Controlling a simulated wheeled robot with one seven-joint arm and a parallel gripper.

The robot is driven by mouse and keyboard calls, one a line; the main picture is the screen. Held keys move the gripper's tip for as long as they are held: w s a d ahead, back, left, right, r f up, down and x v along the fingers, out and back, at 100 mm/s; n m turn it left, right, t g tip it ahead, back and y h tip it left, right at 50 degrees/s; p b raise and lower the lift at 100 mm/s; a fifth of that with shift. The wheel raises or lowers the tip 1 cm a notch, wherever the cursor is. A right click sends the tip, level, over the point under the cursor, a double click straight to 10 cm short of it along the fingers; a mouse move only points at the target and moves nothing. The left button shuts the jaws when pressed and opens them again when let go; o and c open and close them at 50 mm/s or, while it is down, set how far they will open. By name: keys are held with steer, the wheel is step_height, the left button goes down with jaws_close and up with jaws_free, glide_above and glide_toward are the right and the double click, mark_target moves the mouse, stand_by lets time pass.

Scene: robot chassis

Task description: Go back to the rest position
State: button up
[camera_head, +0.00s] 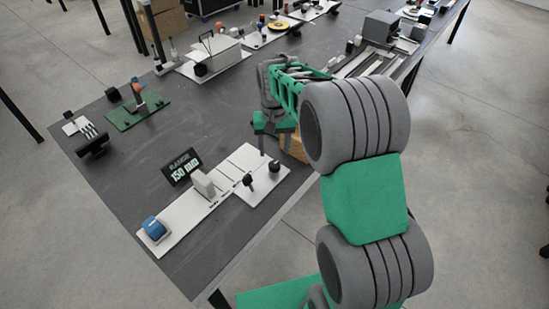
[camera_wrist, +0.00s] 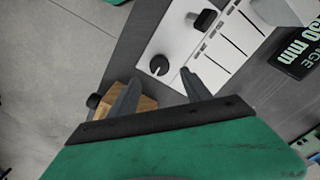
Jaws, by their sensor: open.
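My gripper (camera_head: 274,126) hangs at the end of my green and grey arm, above the near right side of the dark table (camera_head: 140,190). In the wrist view my gripper (camera_wrist: 158,88) shows two dark fingers spread apart with nothing between them. It is above the table near the white panel with black knobs (camera_wrist: 185,45). A wooden block (camera_wrist: 147,104) lies beside and partly behind the left finger. In the head view the block (camera_head: 296,148) is partly hidden by my arm.
The white panel (camera_head: 213,193) carries a blue part (camera_head: 154,228), a grey block and knobs, with a "150 mm" sign (camera_head: 181,167) behind it. A green board (camera_head: 137,110) stands farther left. More devices, including a white box (camera_head: 214,56), line the back. Mid-table is clear.

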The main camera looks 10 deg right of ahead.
steer(key=shift+r, duration=0.8)
steer(key=shift+w+n, duration=0.3)
steer(key=shift+n+g, duration=0.3)
steer(key=shift+g, duration=0.2)
steer(key=s+f, duration=0.2)
steer(key=s, duration=0.1)
steer(key=s+f, duration=0.3)
steer(key=shift+f, duration=0.25)
steer(key=s+r+t, duration=0.1)
steer(key=s+r, duration=0.2)
steer(key=s, duration=0.5)
steer(key=s+r+t, duration=0.1)
steer(key=s+r, duration=0.2)
steer(key=s, duration=0.6)
step_height(320, 180, up, 6)
steer(key=w+t, duration=0.2)
steer(key=shift+a+f+n, duration=0.15)
steer(key=shift+a+n, duration=0.05)
steer(key=shift+n, duration=0.2)
steer(key=shift+c, duration=0.3)
